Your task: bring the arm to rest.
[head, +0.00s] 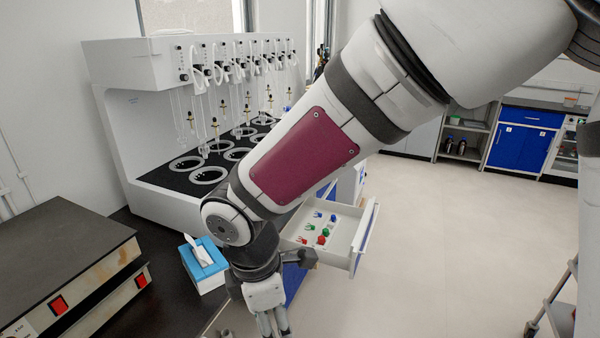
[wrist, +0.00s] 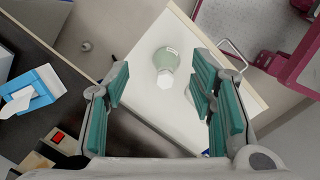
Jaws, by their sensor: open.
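My gripper (head: 272,324) hangs from my arm at the bottom of the head view, with its fingertips near the lower picture edge. In the wrist view its teal finger pads (wrist: 160,88) stand wide apart with nothing held between them. Beyond the fingers, a pale green round flask (wrist: 166,60) with a white top rests in a white drawer-like tray (wrist: 143,78). The flask appears apart from both fingers. My forearm crosses the middle of the head view at a slant, bent down at the wrist.
An open drawer (head: 346,222) with small coloured clips juts out beside my wrist. A blue tissue box (head: 202,268) stands close on the left on the dark bench. A multi-position distiller (head: 130,120) stands behind. Open floor (head: 455,235) lies to the right.

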